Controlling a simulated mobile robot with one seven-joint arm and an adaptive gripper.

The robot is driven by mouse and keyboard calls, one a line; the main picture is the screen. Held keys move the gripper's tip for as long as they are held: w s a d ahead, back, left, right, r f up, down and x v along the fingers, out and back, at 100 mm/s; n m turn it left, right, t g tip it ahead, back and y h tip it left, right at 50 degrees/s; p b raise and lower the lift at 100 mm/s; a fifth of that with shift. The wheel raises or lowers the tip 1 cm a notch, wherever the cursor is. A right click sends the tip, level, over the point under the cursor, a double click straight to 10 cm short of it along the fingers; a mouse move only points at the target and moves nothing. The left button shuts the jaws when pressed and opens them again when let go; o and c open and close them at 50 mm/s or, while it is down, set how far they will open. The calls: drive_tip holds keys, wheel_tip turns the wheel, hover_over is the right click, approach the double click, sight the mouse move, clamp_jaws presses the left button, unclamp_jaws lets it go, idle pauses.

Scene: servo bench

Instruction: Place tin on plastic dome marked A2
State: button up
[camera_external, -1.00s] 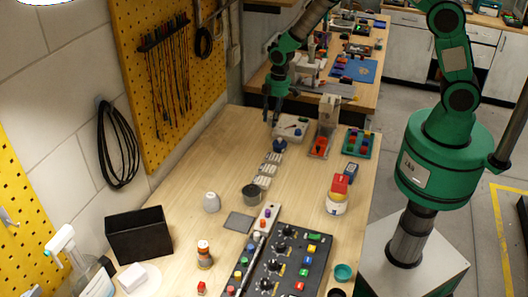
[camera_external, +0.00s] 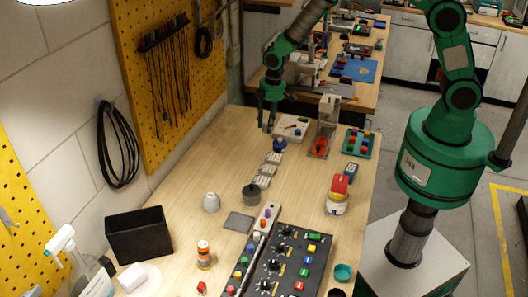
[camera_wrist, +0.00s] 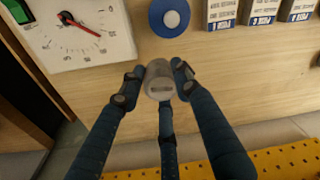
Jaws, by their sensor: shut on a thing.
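My gripper (camera_wrist: 158,82) is shut on a small grey cylinder (camera_wrist: 158,87), which looks like the tin. Its round end faces the wrist camera and has a small dark slot-like mark. In the external view my gripper (camera_external: 268,116) is at the far left of the bench, beside the white dial box; the held cylinder is too small to make out there. A pale dome (camera_external: 212,202), which may be the plastic dome, stands mid-bench on the left, well away from my gripper. No A2 marking is readable on it.
A blue round piece (camera_wrist: 170,15) and labelled white boxes (camera_wrist: 222,12) lie near my gripper, with the dial box (camera_wrist: 80,38) beside it. A dark grey cylinder (camera_external: 251,196) stands right of the dome. A black bin (camera_external: 139,235) and control panel (camera_external: 288,262) stand nearer the camera.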

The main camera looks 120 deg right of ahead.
drive_tip(key=w+a+r+p, duration=0.1)
drive_tip(key=w+a, duration=0.4)
drive_tip(key=a, duration=0.4)
drive_tip(key=w+a+r+p, duration=0.2)
drive_tip(key=w+a, duration=0.4)
drive_tip(key=a, duration=0.4)
drive_tip(key=w+a+r+n+p, duration=0.1)
drive_tip(key=w+a+r, duration=0.1)
drive_tip(key=w+a, duration=0.4)
drive_tip(key=a, duration=0.3)
drive_tip(key=shift+w+a+p, duration=0.15)
drive_tip(key=shift+p, duration=0.15)
drive_tip(key=shift+r, duration=0.1)
drive_tip(key=p, duration=0.2)
hover_over(210, 195)
drive_tip(key=shift+f, duration=0.75)
drive_tip(key=shift+f, duration=0.1)
drive_tip(key=shift+f+p, duration=0.4)
drive_tip(key=shift+f, duration=1.25)
drive_tip(key=shift+f, duration=0.15)
drive_tip(key=shift+c, duration=0.2)
